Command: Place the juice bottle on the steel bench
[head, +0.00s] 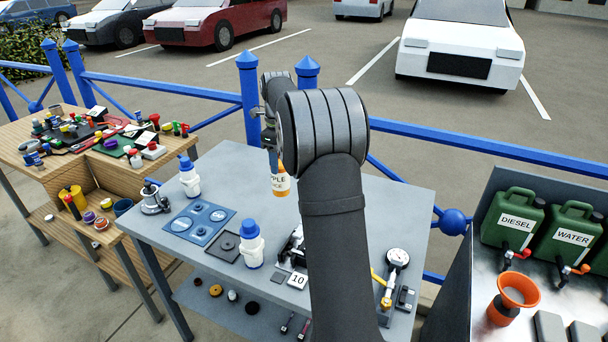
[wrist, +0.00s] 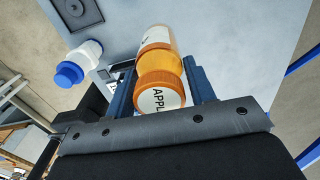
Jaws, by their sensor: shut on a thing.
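The juice bottle (head: 281,184) is orange with a white label that partly reads "APPLE". In the wrist view the bottle (wrist: 160,62) sits between the two blue fingers of my gripper (wrist: 162,84), which is shut on it. In the head view my arm hides most of the gripper and part of the bottle. The grey steel bench (head: 345,195) stands in the middle, and the bottle shows over its back part. The bench top (wrist: 222,30) also shows behind the bottle in the wrist view. I cannot tell whether the bottle touches it.
Two white bottles with blue caps (head: 189,178) (head: 251,245), a blue plate (head: 199,222) and a gauge (head: 397,259) stand on the bench. A wooden bench (head: 160,195) is at left. Green canisters (head: 513,218) and an orange funnel (head: 514,296) are at right. A blue railing (head: 480,145) runs behind.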

